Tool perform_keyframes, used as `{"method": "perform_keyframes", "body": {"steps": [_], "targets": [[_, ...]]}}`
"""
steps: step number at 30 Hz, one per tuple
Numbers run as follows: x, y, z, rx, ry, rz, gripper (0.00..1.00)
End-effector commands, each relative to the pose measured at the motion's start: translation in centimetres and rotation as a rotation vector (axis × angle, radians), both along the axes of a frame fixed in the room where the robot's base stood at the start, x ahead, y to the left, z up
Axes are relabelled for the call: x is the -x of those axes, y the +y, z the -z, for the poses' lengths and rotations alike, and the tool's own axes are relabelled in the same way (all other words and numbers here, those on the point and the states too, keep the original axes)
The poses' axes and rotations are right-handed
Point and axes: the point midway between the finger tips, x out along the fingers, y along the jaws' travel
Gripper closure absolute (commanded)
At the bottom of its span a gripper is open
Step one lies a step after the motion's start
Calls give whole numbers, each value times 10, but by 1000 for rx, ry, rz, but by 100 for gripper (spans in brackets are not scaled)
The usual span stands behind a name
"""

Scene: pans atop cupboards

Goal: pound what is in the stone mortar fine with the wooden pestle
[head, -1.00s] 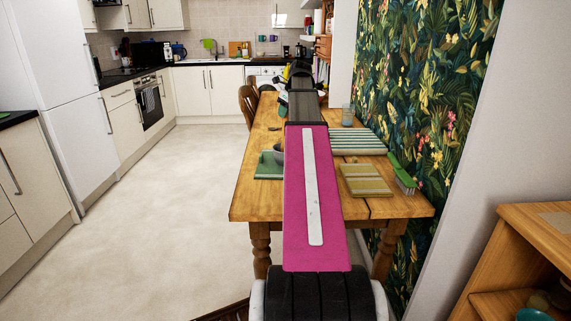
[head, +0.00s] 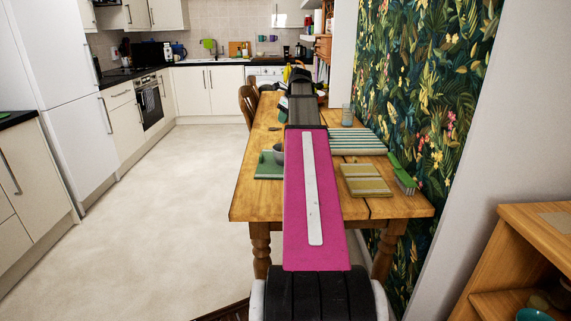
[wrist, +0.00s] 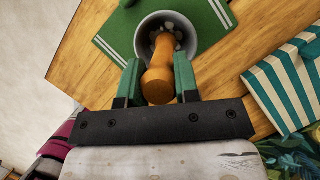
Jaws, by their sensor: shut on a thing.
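In the wrist view the stone mortar (wrist: 199,24) is a grey bowl with pale lumps inside, standing on a green mat with white stripes (wrist: 117,38). The orange-brown wooden pestle (wrist: 158,82) points down into the mortar, its far end among the lumps. My gripper (wrist: 157,76) is shut on the pestle, with one green finger on each side of it. In the head view only the left edge of the mortar (head: 279,153) shows beside my pink arm link, which hides my gripper and the pestle. I cannot tell whether the pestle touches the mortar's bottom.
The mortar's mat lies on a wooden table (head: 262,205). A striped cloth (head: 357,143), an olive striped mat (head: 365,180), a green brush (head: 402,174) and a glass (head: 347,115) are to the right. A chair (head: 248,105) stands at the table's left side.

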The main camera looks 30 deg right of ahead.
Motion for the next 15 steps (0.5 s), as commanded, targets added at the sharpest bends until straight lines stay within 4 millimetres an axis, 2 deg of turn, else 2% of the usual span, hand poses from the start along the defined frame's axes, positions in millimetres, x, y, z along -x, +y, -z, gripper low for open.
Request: {"method": "perform_keyframes", "body": {"steps": [7,15], "targets": [[-1,0,-4,0,-1,0,100],[-1,0,-22,0,-2,-1,100]]}}
